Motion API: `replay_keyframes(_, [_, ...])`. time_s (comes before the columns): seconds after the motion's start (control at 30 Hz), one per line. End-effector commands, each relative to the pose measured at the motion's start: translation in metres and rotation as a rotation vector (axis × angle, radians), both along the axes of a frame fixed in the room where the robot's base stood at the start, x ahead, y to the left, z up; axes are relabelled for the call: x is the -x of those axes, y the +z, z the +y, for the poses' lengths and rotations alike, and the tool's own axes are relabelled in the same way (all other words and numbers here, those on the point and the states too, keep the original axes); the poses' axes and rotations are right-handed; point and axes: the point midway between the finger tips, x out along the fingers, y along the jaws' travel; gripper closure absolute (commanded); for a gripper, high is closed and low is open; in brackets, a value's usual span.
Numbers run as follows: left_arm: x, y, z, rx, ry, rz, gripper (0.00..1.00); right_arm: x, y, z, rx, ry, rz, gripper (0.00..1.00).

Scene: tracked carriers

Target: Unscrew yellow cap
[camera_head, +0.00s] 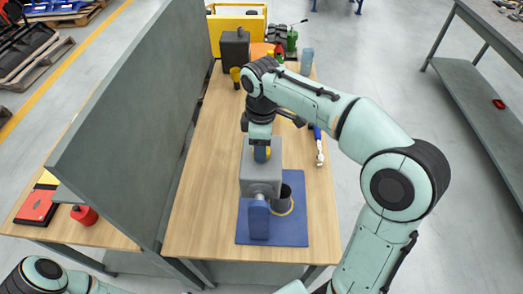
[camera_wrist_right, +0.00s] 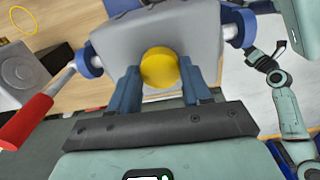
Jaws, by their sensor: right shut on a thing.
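The yellow cap (camera_wrist_right: 160,68) sits on a grey block-like body (camera_wrist_right: 205,30), with its round face toward the camera in the right wrist view. My right gripper (camera_wrist_right: 161,82) is shut on the cap, with one blue finger on each side of it. My left arm shows at the lower left of the head view. An arm with a dark end shows small at the right of the wrist view; its finger state is unclear.
The grey body stands at a blue mat (camera_head: 293,232) on the wooden table. A dark cup (camera_head: 283,200) is close to its right side. A tall grey partition (camera_head: 130,120) runs along the table's left. A black box (camera_head: 235,48) and a yellow case stand at the far end.

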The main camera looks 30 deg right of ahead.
Motion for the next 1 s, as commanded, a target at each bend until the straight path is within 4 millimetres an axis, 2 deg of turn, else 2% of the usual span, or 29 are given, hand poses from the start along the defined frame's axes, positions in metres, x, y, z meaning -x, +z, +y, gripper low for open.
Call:
replay_keyframes(0.2, [0.0002, -0.0002, 0.0000, 0.000, 0.000, 0.000, 0.57, 0.0006, -0.0014, -0.0001, 0.000, 0.334, 0.004, 0.87])
replay_keyframes(0.3, [0.0003, -0.0002, 0.0001, 0.000, 0.000, 0.000, 0.57, 0.0006, -0.0015, -0.0001, 0.000, 0.444, 0.004, 0.87])
replay_keyframes(0.6, [0.0004, -0.0002, 0.0000, 0.000, 0.000, 0.000, 0.57, 0.0007, -0.0016, 0.0001, -0.001, 0.502, 0.005, 0.87])
replay_keyframes(0.63, [0.0004, -0.0002, 0.0000, 0.000, 0.000, 0.000, 0.57, 0.0007, -0.0016, 0.0001, -0.001, 0.502, 0.005, 0.49])
replay_keyframes(0.7, [0.0004, -0.0002, 0.0000, 0.000, 0.000, 0.000, 0.57, 0.0007, -0.0016, 0.0001, -0.001, 0.501, 0.005, 0.28])
replay_keyframes(1.0, [0.0001, -0.0001, 0.0000, 0.000, 0.000, 0.000, 0.57, 0.0003, -0.0006, 0.0001, 0.000, 0.484, 0.002, 0.28])
